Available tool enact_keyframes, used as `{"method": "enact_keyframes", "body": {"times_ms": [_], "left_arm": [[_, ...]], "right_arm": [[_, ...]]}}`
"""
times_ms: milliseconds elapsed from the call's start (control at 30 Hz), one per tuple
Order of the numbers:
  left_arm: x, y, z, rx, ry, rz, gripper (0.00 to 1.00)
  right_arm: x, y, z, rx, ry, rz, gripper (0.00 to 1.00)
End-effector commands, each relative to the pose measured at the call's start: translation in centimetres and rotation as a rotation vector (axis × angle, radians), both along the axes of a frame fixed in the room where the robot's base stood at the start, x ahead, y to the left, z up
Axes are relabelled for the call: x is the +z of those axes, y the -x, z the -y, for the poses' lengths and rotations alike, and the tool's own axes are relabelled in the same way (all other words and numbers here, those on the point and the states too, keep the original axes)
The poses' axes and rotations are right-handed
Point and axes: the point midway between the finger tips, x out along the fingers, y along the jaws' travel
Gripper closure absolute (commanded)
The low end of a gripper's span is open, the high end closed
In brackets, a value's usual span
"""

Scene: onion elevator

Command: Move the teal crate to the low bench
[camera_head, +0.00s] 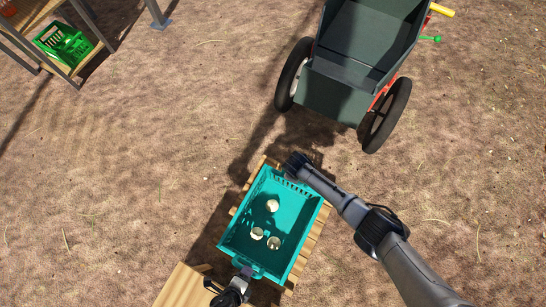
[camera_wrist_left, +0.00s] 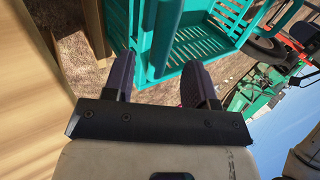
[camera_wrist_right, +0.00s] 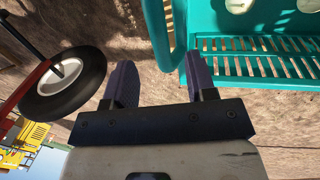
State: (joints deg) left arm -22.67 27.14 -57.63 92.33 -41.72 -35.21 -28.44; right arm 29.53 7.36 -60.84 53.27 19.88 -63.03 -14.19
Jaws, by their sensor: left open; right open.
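The teal crate (camera_head: 298,238) stands on a slatted wooden support (camera_head: 314,236), with three pale round onions (camera_head: 272,206) inside. My left gripper (camera_head: 244,274) is open at the crate's near end. In the left wrist view, a teal handle bar of the crate (camera_wrist_left: 162,40) runs between the spread fingers. My right gripper (camera_head: 296,166) is open at the far end. In the right wrist view, a teal bar of the crate (camera_wrist_right: 163,35) reaches between its fingers. I cannot tell which wooden surface is the low bench.
A plain wooden surface (camera_head: 184,287) lies close to the crate's near left. A dark green cart (camera_head: 350,75) with two wheels stands beyond its far end. A wooden shelf with a green crate (camera_head: 63,45) is at the far left. Bare ground lies left and right.

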Motion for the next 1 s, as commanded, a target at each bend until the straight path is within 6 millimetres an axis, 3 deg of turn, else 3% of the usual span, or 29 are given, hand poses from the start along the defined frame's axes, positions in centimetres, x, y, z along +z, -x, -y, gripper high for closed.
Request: {"method": "enact_keyframes", "body": {"times_ms": [300,1000], "left_arm": [[-2.9,-1.7,0.9,0.000,-0.001,0.001,0.48],[-4.8,-2.8,1.6,-0.001,0.001,0.000,0.48]], "right_arm": [[-3.3,-0.5,0.3,-0.001,0.003,-0.001,0.49],[-5.7,-1.1,0.5,-0.001,-0.001,-0.001,0.49]]}}
